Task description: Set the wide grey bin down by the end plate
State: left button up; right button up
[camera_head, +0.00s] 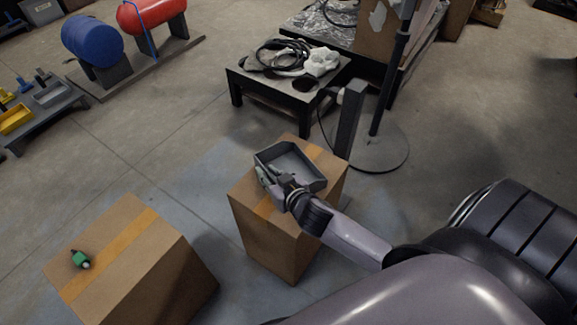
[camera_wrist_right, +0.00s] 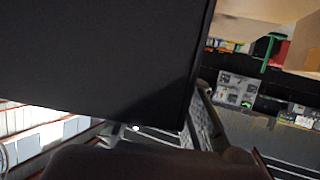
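The wide grey bin (camera_head: 308,183) is an open, shallow tray over the top of a cardboard box, at the middle of the head view. My right gripper (camera_head: 272,184) is at the bin's near left wall and appears shut on it. In the right wrist view a large dark face of the bin (camera_wrist_right: 100,60) fills the upper left and hides most of the fingers. I cannot tell whether the bin touches the box. A dark upright plate (camera_head: 349,118) stands just behind the box; I cannot tell if it is the end plate. My left gripper is not in view.
The cardboard box (camera_head: 262,232) stands under the bin. Another box (camera_head: 150,270) at lower left bears a small green object (camera_head: 81,260). A low black table (camera_head: 262,94) with cables stands behind. A pole on a round base (camera_head: 385,150) is at right. Floor between is clear.

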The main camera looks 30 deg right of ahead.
grip_shut()
dwell(0.6)
